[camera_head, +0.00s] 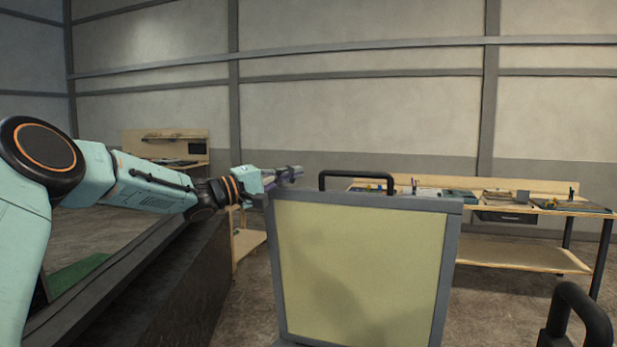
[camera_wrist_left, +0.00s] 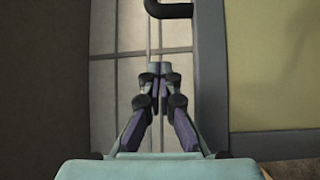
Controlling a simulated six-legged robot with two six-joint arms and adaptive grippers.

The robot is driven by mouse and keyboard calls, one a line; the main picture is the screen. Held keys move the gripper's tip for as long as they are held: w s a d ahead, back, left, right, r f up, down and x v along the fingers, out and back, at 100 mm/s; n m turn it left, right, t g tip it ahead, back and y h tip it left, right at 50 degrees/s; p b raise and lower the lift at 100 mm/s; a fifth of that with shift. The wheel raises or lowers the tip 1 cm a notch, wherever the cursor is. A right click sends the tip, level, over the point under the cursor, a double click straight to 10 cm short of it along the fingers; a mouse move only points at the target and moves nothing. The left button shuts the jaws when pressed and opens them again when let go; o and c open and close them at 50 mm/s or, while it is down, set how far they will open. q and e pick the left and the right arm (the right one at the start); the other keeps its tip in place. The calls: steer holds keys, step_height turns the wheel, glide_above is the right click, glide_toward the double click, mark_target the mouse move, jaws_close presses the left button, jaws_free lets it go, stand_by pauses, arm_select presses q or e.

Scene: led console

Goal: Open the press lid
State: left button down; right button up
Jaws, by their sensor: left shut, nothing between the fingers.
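The press lid (camera_head: 360,270) stands upright in the middle of the head view, a pale yellow-green panel in a grey frame. A black bar handle (camera_head: 356,175) rises at its top edge. My left gripper (camera_head: 296,173) is shut and empty at the lid's upper left corner, left of the handle. In the left wrist view, the closed fingers (camera_wrist_left: 160,68) point toward the wall, left of the lid's frame (camera_wrist_left: 211,75) and panel (camera_wrist_left: 285,65). The handle (camera_wrist_left: 170,9) is partly seen at the top there. Whether the fingers touch the lid cannot be told. My right gripper is out of view.
A second black handle (camera_head: 582,318) shows at the lower right. A dark low wall or edge (camera_head: 150,290) runs below my left arm. Wooden workbenches with tools (camera_head: 530,258) stand behind, with open floor between.

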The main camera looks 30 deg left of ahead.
mark_target(308, 190)
arm_select(q)
steer(key=d, duration=0.1)
steer(key=w+d, duration=0.1)
steer(key=d, duration=0.1)
steer(key=shift+d+p, duration=0.25)
steer(key=shift+p, duration=0.15)
steer(key=shift+s+d, duration=0.15)
steer(key=shift+d, duration=0.3)
steer(key=shift+f, duration=0.2)
steer(key=shift+w, duration=0.2)
steer(key=shift+s+a, duration=0.1)
steer(key=shift+s, duration=0.15)
